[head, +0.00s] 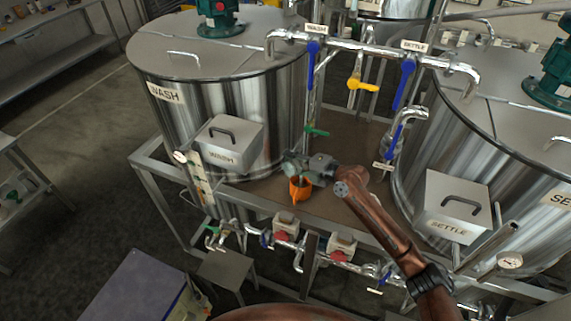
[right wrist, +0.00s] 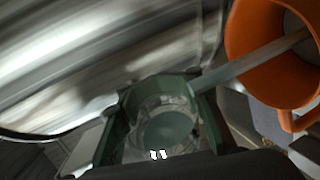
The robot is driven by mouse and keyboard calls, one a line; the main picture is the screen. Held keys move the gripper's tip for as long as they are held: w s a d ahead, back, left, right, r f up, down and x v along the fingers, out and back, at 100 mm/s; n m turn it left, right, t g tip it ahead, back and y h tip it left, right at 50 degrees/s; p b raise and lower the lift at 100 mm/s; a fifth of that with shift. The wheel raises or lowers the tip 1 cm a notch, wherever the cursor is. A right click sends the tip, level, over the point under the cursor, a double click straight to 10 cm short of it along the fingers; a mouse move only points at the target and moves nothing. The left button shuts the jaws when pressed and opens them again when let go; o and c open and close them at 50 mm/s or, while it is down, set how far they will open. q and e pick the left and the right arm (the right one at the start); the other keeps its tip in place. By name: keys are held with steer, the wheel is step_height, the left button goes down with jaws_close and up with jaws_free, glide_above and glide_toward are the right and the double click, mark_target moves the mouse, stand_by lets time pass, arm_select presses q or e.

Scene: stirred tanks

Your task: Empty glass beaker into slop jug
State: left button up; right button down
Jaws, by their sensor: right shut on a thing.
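My right gripper (head: 298,166) is shut on the glass beaker (right wrist: 165,122), which shows as clear, greenish glass between the fingers in the right wrist view. In the head view the glass is hard to make out against the gripper. An orange jug (head: 299,189) stands on the brown platform just below and in front of the gripper. In the right wrist view the open-topped jug (right wrist: 258,50) is at the upper right, beside the beaker and apart from it. I cannot tell whether the beaker holds liquid. My left gripper is not in view.
The steel WASH tank (head: 165,115) stands at left and the SETTLE tank (head: 430,140) at right. A pipe with blue-handled valves (head: 404,84) runs above the platform (head: 345,140). Valves and pipes (head: 283,238) line its front edge.

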steer(key=m+b, duration=0.1)
steer(key=b, duration=0.1)
steer(key=r+m+y+b, duration=0.1)
steer(key=b, duration=0.2)
steer(key=shift+w+d+y, duration=0.1)
steer(key=shift+d+y, duration=0.05)
steer(key=shift+y, duration=0.15)
stand_by(0.4)
steer(key=shift+d, duration=0.1)
stand_by(1.6)
